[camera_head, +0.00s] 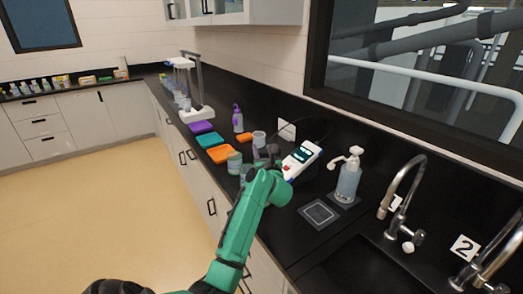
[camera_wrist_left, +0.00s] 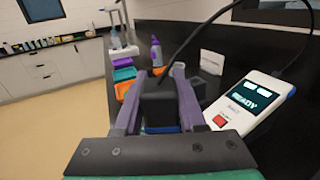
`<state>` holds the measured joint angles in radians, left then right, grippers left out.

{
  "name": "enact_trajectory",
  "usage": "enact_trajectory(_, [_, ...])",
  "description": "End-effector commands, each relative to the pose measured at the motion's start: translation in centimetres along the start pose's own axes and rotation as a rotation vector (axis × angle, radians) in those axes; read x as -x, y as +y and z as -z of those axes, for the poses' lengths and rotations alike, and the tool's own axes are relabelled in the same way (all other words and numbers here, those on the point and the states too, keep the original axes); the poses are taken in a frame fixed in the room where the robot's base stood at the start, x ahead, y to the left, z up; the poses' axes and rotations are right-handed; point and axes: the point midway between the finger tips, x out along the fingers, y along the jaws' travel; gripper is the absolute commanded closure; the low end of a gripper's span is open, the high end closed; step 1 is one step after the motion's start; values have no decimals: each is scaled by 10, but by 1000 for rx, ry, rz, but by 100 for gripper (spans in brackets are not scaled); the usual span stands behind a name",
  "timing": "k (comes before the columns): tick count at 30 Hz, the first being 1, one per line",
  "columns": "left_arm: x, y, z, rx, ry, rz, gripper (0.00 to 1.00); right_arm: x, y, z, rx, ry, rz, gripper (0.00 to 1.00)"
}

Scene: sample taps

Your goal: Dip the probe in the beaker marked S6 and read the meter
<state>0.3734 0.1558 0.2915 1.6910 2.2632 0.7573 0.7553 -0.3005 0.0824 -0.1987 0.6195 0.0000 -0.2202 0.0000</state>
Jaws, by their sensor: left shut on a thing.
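My left gripper (camera_head: 266,156) reaches over the black counter. In the left wrist view its two purple-grey fingers (camera_wrist_left: 159,108) are shut on a black block-shaped body, which I take to be the probe (camera_wrist_left: 160,106). A black cable rises from it and loops to the meter. The probe's lower end is hidden. The white meter (camera_head: 301,160) stands right of the gripper; in the left wrist view its screen (camera_wrist_left: 256,99) reads READY. Small beakers stand by the gripper, one at the left (camera_head: 235,162) and one behind (camera_head: 258,139). I cannot read their marks. My right gripper is not in view.
Purple, teal and orange trays (camera_head: 219,153) lie farther left along the counter, near a purple-topped bottle (camera_head: 238,119). A soap dispenser (camera_head: 347,178), a square mat (camera_head: 319,213) and a sink with taps (camera_head: 402,205) are at the right. A white card (camera_head: 287,130) stands behind.

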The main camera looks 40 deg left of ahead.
Motion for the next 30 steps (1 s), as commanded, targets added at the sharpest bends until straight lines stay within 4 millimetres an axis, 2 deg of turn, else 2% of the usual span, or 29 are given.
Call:
enact_trajectory(3, [0,0,11,1,1,0,100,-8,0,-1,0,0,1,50])
enact_trajectory(30, [0,0,66,0,1,0,100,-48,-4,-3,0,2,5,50])
